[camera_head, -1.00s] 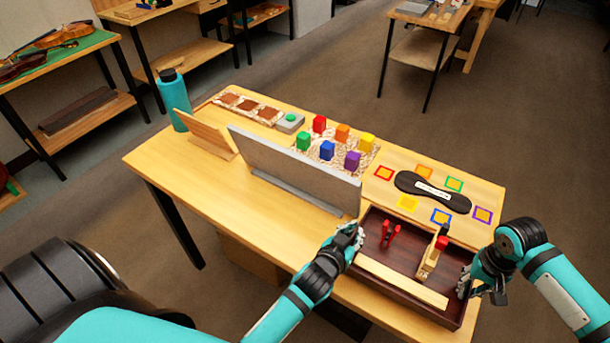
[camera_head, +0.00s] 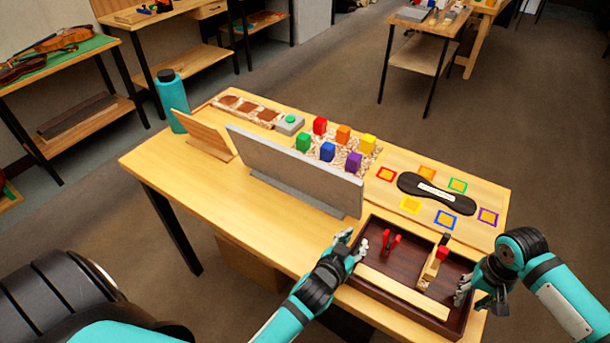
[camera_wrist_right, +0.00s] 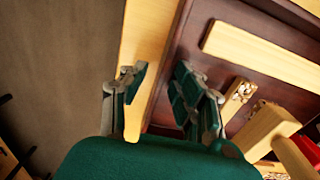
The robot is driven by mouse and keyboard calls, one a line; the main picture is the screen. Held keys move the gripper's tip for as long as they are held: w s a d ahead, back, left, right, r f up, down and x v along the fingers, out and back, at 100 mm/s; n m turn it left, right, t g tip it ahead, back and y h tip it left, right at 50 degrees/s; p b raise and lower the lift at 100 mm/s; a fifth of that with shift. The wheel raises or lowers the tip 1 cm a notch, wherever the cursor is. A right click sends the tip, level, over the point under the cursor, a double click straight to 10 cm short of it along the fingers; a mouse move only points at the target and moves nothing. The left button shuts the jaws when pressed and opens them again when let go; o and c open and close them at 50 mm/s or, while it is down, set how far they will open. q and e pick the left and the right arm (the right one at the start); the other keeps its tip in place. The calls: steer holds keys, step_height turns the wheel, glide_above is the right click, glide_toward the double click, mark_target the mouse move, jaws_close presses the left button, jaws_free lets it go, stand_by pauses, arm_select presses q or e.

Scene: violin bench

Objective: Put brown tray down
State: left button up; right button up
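The brown tray (camera_head: 408,264) rests at the front right of the bench. It holds a red clamp-like tool (camera_head: 392,243), a wooden tool with a red part (camera_head: 434,264) and a long pale wood strip (camera_head: 402,293). My left gripper (camera_head: 353,243) is at the tray's left end, its fingers apart. My right gripper (camera_head: 466,290) is at the right end. In the right wrist view its fingers (camera_wrist_right: 162,95) are spread, one over the bench and one over the tray's inside, with the tray wall (camera_wrist_right: 163,80) between them. Contact with the wall cannot be told.
A grey upright board (camera_head: 295,170) stands left of the tray. Colored blocks (camera_head: 327,151) stand behind it. A black object (camera_head: 436,192) and colored squares (camera_head: 410,205) lie on the bench behind the tray. A teal bottle (camera_head: 172,104) stands at the far left corner.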

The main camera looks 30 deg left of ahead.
arm_select(q)
steer(key=v, duration=1.1)
steer(key=shift+s+r, duration=0.2)
steer(key=shift+s, duration=0.15)
arm_select(e)
steer(key=shift+r, duration=0.1)
step_height(320, 180, up, 12)
